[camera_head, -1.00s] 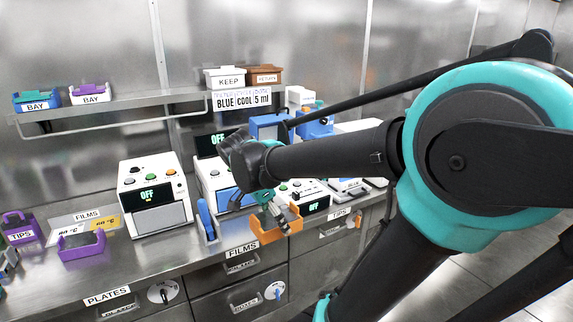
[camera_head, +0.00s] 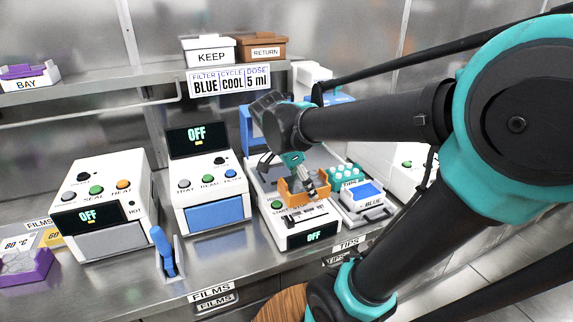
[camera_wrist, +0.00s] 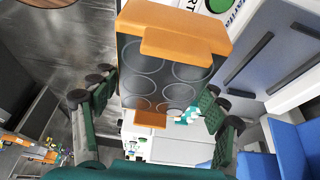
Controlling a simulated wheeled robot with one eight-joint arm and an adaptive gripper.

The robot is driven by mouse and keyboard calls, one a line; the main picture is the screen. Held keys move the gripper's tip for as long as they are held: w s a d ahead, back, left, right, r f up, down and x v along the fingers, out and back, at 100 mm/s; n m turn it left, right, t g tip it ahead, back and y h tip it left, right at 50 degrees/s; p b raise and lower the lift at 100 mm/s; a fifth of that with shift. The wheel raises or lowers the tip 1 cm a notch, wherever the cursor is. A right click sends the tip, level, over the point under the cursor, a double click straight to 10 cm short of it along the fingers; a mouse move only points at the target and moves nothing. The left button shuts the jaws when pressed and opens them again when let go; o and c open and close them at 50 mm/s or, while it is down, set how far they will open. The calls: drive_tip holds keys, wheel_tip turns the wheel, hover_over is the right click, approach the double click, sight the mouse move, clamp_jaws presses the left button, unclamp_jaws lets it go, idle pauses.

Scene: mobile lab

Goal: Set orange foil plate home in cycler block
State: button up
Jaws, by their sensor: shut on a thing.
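The orange foil plate (camera_head: 289,193) is held level in my gripper (camera_head: 301,178), over the cycler's white body at the right of the bench. In the wrist view the plate (camera_wrist: 185,28) shows orange ends and dark round wells, with the green-padded fingers of my gripper (camera_wrist: 158,98) on both sides. The cycler (camera_head: 290,238) has a green start button and a display reading OFF; a blue upright part stands at its back. The plate and arm hide the block's seat, and I cannot tell whether the plate touches it.
Left of the cycler stand a white machine with a blue front (camera_head: 213,215) and a heat sealer (camera_head: 105,205). A blue-handled tool (camera_head: 163,252) stands in front between them. A tip rack (camera_head: 345,175) and a blue-topped tray (camera_head: 362,195) sit close on the right.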

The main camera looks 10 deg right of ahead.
drive_tip(key=w+a, duration=0.1)
drive_tip(key=w, duration=0.4)
drive_tip(key=w+a, duration=0.1)
drive_tip(key=w, duration=0.5)
drive_tip(key=w+a, duration=0.1)
drive_tip(key=w, duration=0.5)
drive_tip(key=shift+a, duration=0.2)
drive_tip(key=shift+f, duration=1.75)
drive_tip(key=o, duration=1.3)
drive_tip(key=shift+f, duration=0.1)
drive_tip(key=v, duration=0.7)
drive_tip(key=shift+r, duration=0.35)
drive_tip(key=shift+a, duration=0.1)
